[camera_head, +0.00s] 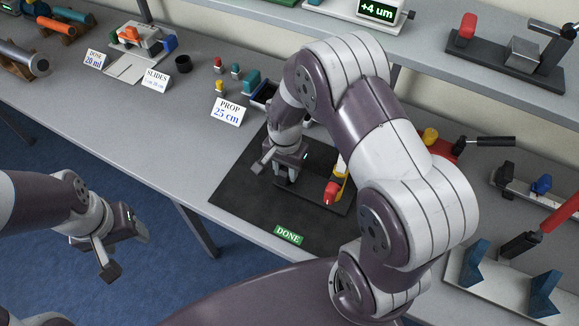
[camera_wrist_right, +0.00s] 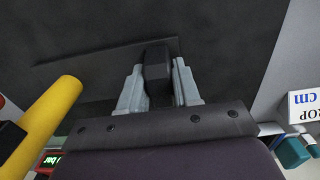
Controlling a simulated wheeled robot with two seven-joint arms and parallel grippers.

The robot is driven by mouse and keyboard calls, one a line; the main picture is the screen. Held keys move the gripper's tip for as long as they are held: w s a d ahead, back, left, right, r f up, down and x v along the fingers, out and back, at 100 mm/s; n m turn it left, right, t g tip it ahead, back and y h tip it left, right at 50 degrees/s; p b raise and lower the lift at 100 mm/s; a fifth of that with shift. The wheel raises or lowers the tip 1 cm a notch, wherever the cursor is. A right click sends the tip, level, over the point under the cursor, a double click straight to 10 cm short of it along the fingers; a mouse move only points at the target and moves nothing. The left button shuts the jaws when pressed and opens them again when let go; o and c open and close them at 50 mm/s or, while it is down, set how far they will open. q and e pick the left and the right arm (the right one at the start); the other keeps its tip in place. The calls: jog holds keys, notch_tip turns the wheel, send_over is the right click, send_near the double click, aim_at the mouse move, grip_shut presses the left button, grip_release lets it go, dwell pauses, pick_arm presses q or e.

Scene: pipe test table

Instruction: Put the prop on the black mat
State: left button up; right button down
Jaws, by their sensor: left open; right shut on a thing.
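The black mat (camera_head: 240,190) lies on the grey table, with a green DONE label (camera_head: 288,235) near its front edge. A prop with a dark flat base (camera_head: 318,203), a yellow post and a red block (camera_head: 332,192) is over the mat. My right arm hides part of it, and I cannot tell whether the base touches the mat. My right gripper (camera_head: 275,168) is shut on a black upright part (camera_wrist_right: 157,72) of the prop, between its grey fingers. The yellow post (camera_wrist_right: 45,125) shows beside it in the right wrist view. My left gripper (camera_head: 103,258) is open and empty over the blue floor.
A "PROP 25 cm" card (camera_head: 227,111) stands behind the mat, near small coloured pieces (camera_head: 250,80). A red and yellow clamp (camera_head: 440,145) and a tray with blue V-blocks (camera_head: 505,285) are at right. The mat's left part is clear.

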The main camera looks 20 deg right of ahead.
jog(key=shift+w+d, duration=0.15)
jog(key=shift+w, duration=0.1)
jog(key=c, duration=0.8)
grip_release()
jog(key=shift+w+d+f, duration=0.1)
jog(key=shift+w+d, duration=0.1)
jog(key=shift+d, duration=0.05)
jog(key=shift+s+a+r, duration=0.2)
jog(key=shift+a, duration=0.05)
pick_arm(q)
jog(key=shift+w+d+f, duration=0.25)
jog(key=shift+w+d, duration=0.05)
jog(key=shift+w, duration=0.05)
pick_arm(e)
notch_tip(320, 180, up, 12)
jog(key=shift+w+d+f, duration=0.1)
